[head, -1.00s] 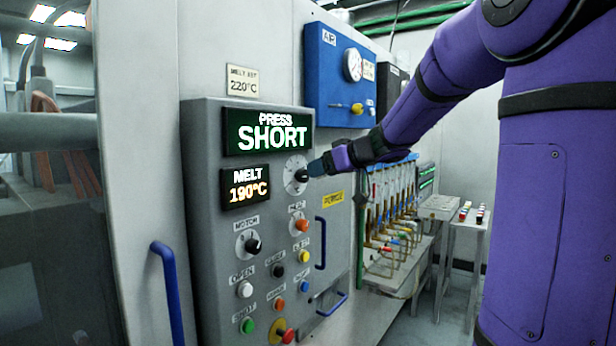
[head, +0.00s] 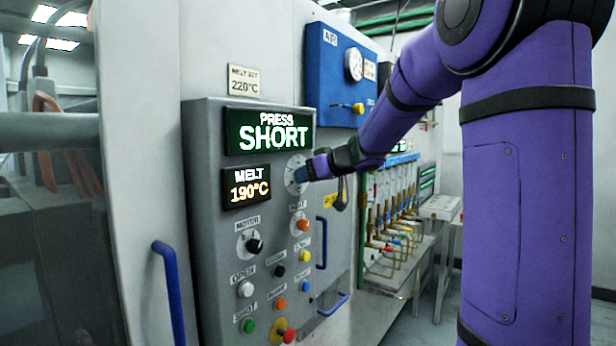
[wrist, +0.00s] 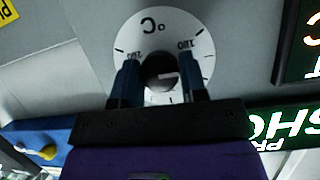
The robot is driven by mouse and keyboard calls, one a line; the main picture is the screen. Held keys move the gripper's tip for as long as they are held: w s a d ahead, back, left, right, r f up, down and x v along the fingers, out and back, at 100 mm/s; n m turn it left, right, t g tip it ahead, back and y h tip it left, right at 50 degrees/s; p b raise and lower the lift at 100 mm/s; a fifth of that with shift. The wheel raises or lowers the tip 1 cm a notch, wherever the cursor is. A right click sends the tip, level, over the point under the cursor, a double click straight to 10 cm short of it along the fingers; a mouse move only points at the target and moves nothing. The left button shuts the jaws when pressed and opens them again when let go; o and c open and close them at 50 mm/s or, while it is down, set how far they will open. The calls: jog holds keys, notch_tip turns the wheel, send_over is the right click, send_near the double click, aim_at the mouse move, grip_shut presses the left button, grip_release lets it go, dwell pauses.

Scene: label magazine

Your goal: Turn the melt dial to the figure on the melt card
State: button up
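The melt card (head: 243,81) is above the panel and reads 220°C. The melt display (head: 246,186) reads 190°C in orange. The melt dial (head: 291,187) is a round white plate to its right, partly hidden by my gripper (head: 302,176) in the head view. In the wrist view the dial plate (wrist: 202,62) appears upside down with °C and figures. Its dark knob (wrist: 160,68) has a pale mark. My gripper (wrist: 160,78) is open, with one blue fingertip on each side of the knob. I cannot tell whether the fingers touch it.
The grey panel (head: 215,290) carries several buttons and another dark knob (head: 254,246) below. A green display (head: 268,132) reads PRESS SHORT. A blue air box (head: 325,75) with a gauge is above right. Blue handles (head: 321,243) stick out lower down.

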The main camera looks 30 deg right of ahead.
dwell(0.3)
jog(key=shift+d+f+m+y, duration=0.1)
jog(key=shift+m+y, duration=1.15)
jog(key=shift+m, duration=0.9)
jog(key=shift+d+f+m+y, duration=0.1)
jog(key=shift+m+y, duration=1.1)
jog(key=shift+m, duration=1)
jog(key=shift+d+m+y, duration=0.1)
jog(key=shift+m+y, duration=1.15)
jog(key=shift+m, duration=0.9)
jog(key=o, duration=0.9)
jog(key=v, duration=1)
jog(key=shift+s+d, duration=0.2)
jog(key=shift+d, duration=0.1)
